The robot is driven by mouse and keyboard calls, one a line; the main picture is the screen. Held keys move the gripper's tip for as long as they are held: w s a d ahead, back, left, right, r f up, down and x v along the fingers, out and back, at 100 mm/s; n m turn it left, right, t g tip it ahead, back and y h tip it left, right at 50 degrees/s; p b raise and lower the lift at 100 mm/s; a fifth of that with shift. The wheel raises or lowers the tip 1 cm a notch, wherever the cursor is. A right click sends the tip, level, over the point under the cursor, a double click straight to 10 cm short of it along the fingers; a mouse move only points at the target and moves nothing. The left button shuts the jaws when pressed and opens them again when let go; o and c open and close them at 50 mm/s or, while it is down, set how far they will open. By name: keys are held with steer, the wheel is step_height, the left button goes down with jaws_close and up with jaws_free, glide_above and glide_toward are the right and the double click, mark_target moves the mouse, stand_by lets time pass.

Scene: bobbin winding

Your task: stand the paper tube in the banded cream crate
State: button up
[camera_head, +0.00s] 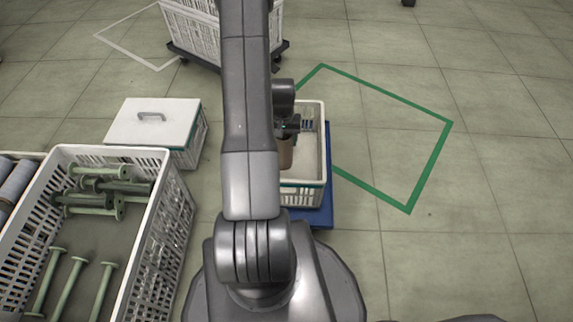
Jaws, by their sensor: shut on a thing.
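The cream crate (301,198) with a dark teal band stands on a blue base in the middle, partly hidden behind my arm. A brown paper tube (286,154) is upright at the crate's left part, below my gripper (287,131). My gripper is shut on the tube's upper end. The tube's lower end is hidden by my arm, so I cannot tell whether it touches the crate floor.
A lidded white crate (152,122) stands left of my arm. A large open white crate (150,238) with green and dark bobbins is at the lower left. A white crate stack (193,32) on a dolly is at the back. The green-outlined floor (390,135) at right is clear.

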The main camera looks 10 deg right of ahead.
mark_target(284, 157)
step_height(284, 157, down, 10)
steer(key=b, duration=0.3)
steer(key=shift+f, duration=0.1)
steer(key=shift+f, duration=0.2)
steer(key=o, duration=1.2)
steer(key=shift+r, duration=0.1)
steer(key=shift+o, duration=0.2)
step_height(284, 157, up, 12)
steer(key=p, duration=0.4)
steer(key=shift+r, duration=0.15)
